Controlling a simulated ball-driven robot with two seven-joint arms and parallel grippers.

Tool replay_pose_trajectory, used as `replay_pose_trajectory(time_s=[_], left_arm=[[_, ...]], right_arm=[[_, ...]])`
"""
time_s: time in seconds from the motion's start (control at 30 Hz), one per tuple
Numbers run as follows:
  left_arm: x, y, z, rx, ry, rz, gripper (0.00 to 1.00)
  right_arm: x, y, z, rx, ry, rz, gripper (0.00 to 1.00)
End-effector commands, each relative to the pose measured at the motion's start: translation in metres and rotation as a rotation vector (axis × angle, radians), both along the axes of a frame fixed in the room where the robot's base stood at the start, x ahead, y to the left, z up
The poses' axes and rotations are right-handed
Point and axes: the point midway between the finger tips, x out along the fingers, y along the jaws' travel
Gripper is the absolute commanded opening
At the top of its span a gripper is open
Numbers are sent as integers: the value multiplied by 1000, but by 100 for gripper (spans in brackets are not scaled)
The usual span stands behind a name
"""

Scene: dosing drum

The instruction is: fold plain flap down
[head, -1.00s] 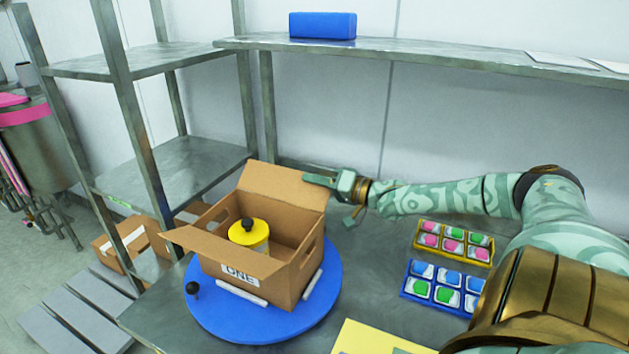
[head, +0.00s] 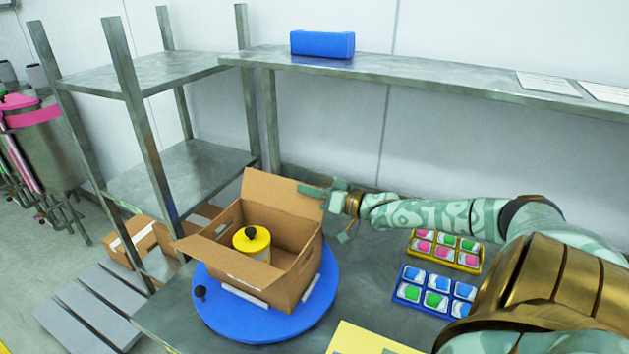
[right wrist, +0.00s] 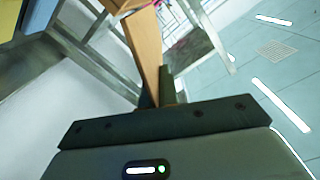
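An open cardboard box (head: 298,283) stands on a blue round turntable (head: 322,312). Its plain back flap (head: 270,193) stands up, leaning back. Another flap (head: 225,262) sticks outward at the front left and covers most of the label on the front wall. A yellow drum with a black knob (head: 256,248) stands inside the box. My right gripper (head: 312,191) is at the upper right corner of the back flap. My left gripper is out of view.
A yellow tray (head: 444,252) and a blue tray (head: 434,291) with coloured packs lie right of the turntable. A yellow sheet (head: 365,340) lies in front. A metal rack (head: 180,180) stands left. A blue block (head: 322,44) sits on the upper shelf (head: 440,77).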

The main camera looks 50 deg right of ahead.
Motion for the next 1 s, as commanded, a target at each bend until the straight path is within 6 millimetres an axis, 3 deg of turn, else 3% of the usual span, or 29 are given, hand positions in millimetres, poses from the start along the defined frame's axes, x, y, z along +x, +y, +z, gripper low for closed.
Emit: replay_pose_trajectory(time_s=[0.03,0.3,0.93,1.0], left_arm=[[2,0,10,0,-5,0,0],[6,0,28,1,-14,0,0],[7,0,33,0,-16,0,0],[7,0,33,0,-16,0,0]], right_arm=[[-1,2,6,-28,-8,-1,0],[-3,10,6,-160,-44,-1,0],[-4,13,4,-212,-57,0,0],[-4,13,4,-212,-57,0,22]])
